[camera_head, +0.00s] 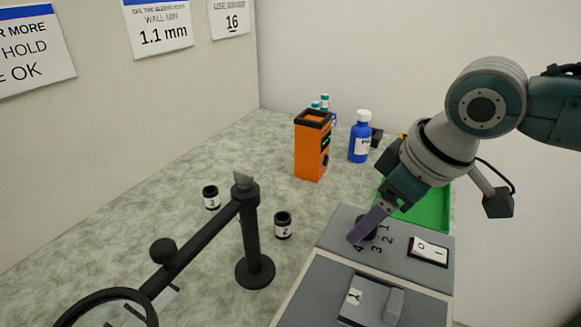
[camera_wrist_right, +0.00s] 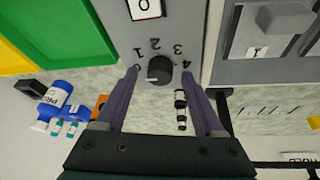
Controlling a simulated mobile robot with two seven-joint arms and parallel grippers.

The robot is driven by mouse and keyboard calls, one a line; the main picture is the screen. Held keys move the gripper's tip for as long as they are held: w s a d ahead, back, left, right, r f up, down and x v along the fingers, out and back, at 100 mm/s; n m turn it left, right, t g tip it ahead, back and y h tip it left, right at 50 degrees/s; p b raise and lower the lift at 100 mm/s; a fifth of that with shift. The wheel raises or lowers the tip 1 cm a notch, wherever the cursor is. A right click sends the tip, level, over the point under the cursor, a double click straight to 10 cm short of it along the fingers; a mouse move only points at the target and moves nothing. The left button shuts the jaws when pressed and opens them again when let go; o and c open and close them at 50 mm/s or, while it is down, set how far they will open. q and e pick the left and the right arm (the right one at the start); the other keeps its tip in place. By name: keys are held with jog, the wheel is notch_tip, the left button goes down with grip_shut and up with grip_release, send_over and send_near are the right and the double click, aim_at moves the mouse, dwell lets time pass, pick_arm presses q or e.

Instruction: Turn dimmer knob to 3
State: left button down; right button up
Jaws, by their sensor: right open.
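The dark round dimmer knob (camera_wrist_right: 159,70) sits on a grey panel, with the marks 0 to 4 around it. A small pale mark shows on its lower left side in the wrist view, nearest the 0; its exact aim is hard to tell. In the head view the knob (camera_head: 368,222) is partly hidden by my purple fingers. My right gripper (camera_head: 358,238) is open at the knob. In the wrist view its fingertips (camera_wrist_right: 159,76) stand on either side of the knob, with gaps visible. My left gripper is not in view.
A white rocker switch (camera_head: 429,251) and a lever switch (camera_head: 393,305) are on the panels. A green tray (camera_head: 432,208) lies behind. An orange device (camera_head: 312,146), blue bottle (camera_head: 360,138), small jars and a black magnifier stand (camera_head: 252,235) are on the table.

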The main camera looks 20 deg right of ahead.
jog(key=shift+w+f, duration=0.1)
grip_shut()
dwell(0.6)
